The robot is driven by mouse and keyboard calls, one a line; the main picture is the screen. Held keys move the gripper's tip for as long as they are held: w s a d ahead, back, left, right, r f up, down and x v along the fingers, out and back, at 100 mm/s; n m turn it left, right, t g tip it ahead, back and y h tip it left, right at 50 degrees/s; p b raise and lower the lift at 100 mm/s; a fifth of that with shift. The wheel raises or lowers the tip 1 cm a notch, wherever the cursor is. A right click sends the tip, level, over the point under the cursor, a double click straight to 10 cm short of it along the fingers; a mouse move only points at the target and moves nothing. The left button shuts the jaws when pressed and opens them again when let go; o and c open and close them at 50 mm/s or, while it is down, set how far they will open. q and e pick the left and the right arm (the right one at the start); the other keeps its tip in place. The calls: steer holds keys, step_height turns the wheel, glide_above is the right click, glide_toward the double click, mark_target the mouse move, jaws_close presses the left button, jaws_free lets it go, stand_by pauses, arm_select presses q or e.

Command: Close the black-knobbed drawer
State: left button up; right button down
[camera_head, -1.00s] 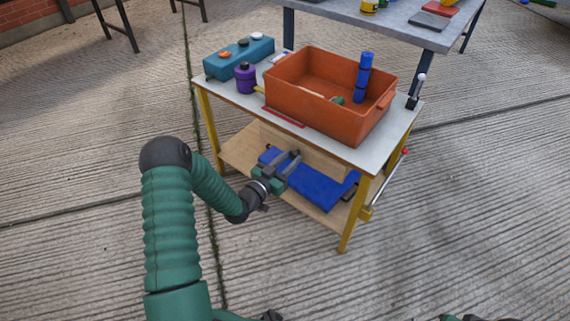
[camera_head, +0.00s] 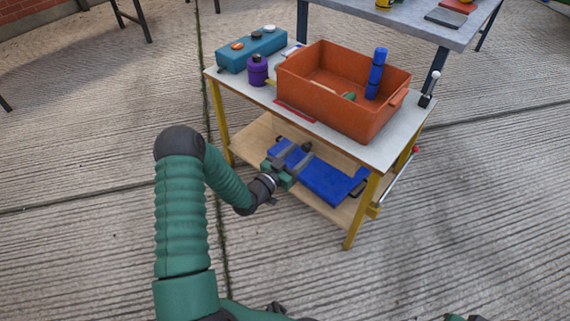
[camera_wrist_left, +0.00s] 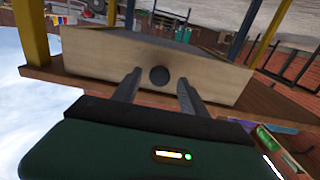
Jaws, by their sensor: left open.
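The drawer has a pale wooden front with a round black knob (camera_wrist_left: 159,75). In the left wrist view, which looks upside down, the drawer front (camera_wrist_left: 105,60) fills the middle and part of the drawer's underside shows beyond it. In the head view the front is below the tabletop of the yellow-legged workbench (camera_head: 405,139), largely in shade; how far the drawer stands out cannot be told there. My left gripper (camera_wrist_left: 155,88) is open and empty, its fingers on either side of the knob; contact is unclear. In the head view it (camera_head: 297,156) is below the bench's front edge.
On the bench are an orange bin (camera_head: 325,105) with a blue cylinder (camera_head: 376,75), a purple bottle (camera_head: 257,70) and a teal box (camera_head: 262,46). A blue object (camera_head: 325,184) lies on the lower shelf (camera_head: 250,140). A grey table stands behind. Concrete floor on the left is free.

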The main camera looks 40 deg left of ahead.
arm_select(q)
steer(key=s+a+p, duration=0.1)
steer(key=s+p, duration=0.3)
steer(key=s, duration=1.1)
steer(key=shift+s+a+p, duration=0.15)
steer(key=shift+s+p, duration=0.05)
steer(key=shift+p, duration=0.1)
